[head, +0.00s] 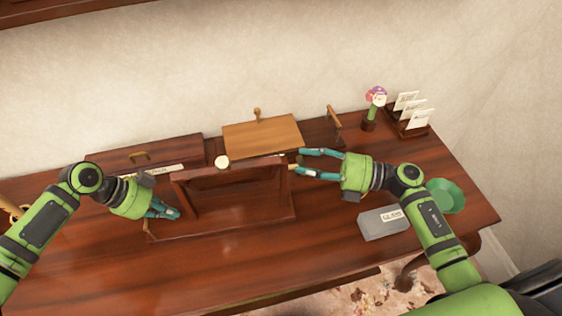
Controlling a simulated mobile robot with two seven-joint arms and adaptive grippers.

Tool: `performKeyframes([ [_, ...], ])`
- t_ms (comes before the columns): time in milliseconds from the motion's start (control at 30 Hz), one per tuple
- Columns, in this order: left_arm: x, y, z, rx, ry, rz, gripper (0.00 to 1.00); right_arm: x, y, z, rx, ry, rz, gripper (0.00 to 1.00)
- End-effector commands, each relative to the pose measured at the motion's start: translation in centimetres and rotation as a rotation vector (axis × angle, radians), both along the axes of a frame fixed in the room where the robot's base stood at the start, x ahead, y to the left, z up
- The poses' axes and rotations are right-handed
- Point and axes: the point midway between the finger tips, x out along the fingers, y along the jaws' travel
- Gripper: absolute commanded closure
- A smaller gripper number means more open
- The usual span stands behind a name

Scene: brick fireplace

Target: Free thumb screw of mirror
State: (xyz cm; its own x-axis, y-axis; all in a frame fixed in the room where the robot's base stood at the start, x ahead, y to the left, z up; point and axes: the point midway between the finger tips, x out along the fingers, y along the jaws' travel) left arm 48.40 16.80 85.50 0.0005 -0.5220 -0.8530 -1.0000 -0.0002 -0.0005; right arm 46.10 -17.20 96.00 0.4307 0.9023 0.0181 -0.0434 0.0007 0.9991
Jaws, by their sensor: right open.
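The mirror (236,172) is a dark reddish wooden frame on a stand in the middle of the desk, seen steeply from above; its glass cannot be made out. A small brass piece, seemingly a thumb screw (292,167), shows at its right side. My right gripper (297,162) is open, with its fingers pointing left and their tips around or just beside that brass piece; contact cannot be told. My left gripper (168,212) is low at the mirror's left side, pointing right and down. Its teal fingers overlap, so their opening is unclear. Any screw on the left side is not clearly visible.
Behind the mirror are a light wooden panel (262,136) and a dark box (145,154). To the right are a flower vase (369,120), a card rack (410,128), a grey box (383,223) and a green dish (446,196). The front desktop is clear.

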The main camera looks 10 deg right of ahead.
Motion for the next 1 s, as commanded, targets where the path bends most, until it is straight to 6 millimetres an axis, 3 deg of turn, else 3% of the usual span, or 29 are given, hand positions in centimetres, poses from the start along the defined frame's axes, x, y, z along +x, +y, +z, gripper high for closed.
performKeyframes([
  [233,-0.06,0.26,-0.26,0.007,0.002,0.002,1.0,0.05,0.09,-0.04,0.0,0.0,-0.001,0.56],
  [267,-0.06,0.26,-0.26,0.007,0.002,0.002,1.0,0.05,0.09,-0.04,-0.001,0.0,-0.001,0.6],
  [367,-0.06,0.25,-0.26,0.007,0.002,0.002,1.0,0.05,0.06,-0.04,-0.001,0.0,-0.001,1.0],
  [767,-0.05,0.25,-0.25,0.007,0.002,0.002,1.0,0.05,0.02,-0.06,-0.001,-0.02,0.0,1.0],
  [1000,-0.04,0.26,-0.25,0.007,0.002,0.002,1.0,0.04,0.0,-0.12,-0.006,-0.13,-0.001,1.0],
])
